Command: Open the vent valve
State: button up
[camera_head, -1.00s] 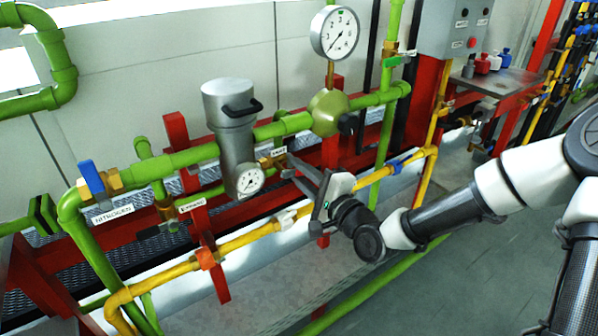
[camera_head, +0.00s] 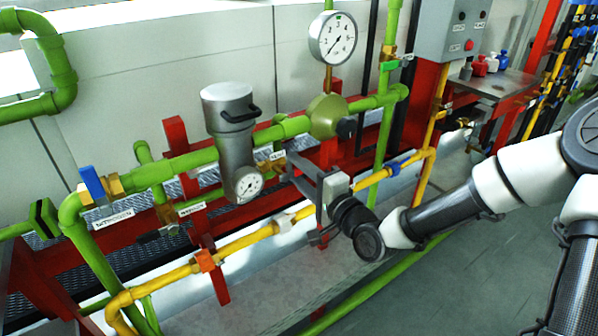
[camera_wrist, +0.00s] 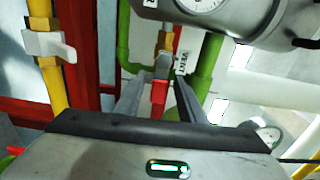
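The vent valve (camera_wrist: 163,66) is a brass fitting with a grey lever on a green pipe, beside a label reading VENT (camera_wrist: 181,63) in the wrist view. A red piece (camera_wrist: 158,95) shows below it between my fingers; I cannot tell if it belongs to the lever. My gripper (camera_wrist: 160,88) is open, one finger on each side of the lever's line. I see no clear contact. In the head view my gripper (camera_head: 291,167) is at the vent label (camera_head: 278,155), right of the grey filter housing (camera_head: 231,130), and the valve lever is mostly hidden.
A small dial (camera_head: 248,184) sits under the housing, close to my fingers. A yellow pipe (camera_head: 245,239) with a white-handled valve (camera_wrist: 45,45) runs below. A large gauge (camera_head: 333,38) stands above. Blue-handled (camera_head: 93,184) and other valves are to the left.

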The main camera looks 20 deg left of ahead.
jog(key=shift+d, duration=0.1)
jog(key=p+v, duration=1)
jog(key=v, duration=0.7)
jog(key=shift+s, duration=0.2)
